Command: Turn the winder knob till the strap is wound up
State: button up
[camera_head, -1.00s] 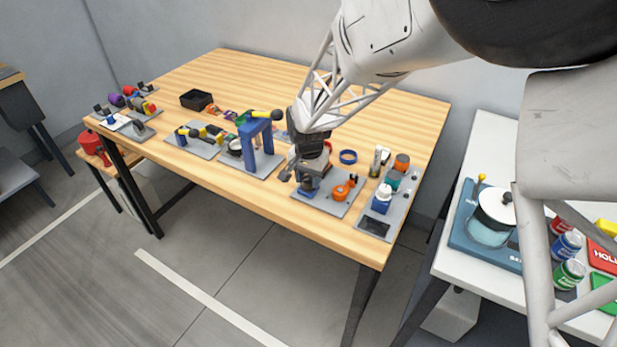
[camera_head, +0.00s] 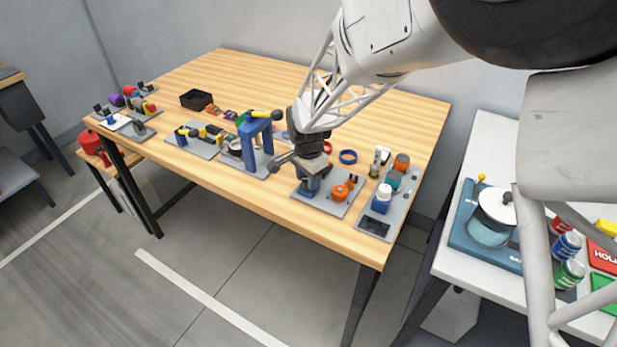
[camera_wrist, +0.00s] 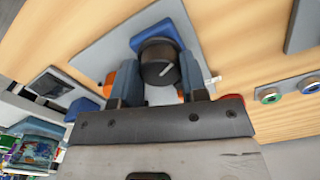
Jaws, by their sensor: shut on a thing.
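The winder knob (camera_wrist: 158,62) is round and black with a white pointer line, on a blue base (camera_wrist: 165,27) in the wrist view. My gripper (camera_wrist: 161,80) has one blue-grey finger on each side of the knob and is shut on it. In the head view my gripper (camera_head: 309,184) points down over the grey plate (camera_head: 326,208) near the table's front edge; it hides the knob there. A blue part of the base (camera_head: 299,195) shows beside the fingers. I cannot make out the strap or how much is wound.
An orange round part (camera_head: 339,193) sits close to the right of my gripper. A second plate with a white-capped blue bottle (camera_head: 382,199) stands further right. A blue arch stand (camera_head: 258,150) with a yellow-and-black tool is to the left. The table's back middle is mostly clear.

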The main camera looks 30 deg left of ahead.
jog(key=o, duration=0.9)
jog(key=shift+o, duration=0.2)
jog(key=shift+r, duration=0.1)
jog(key=shift+r, duration=3.85)
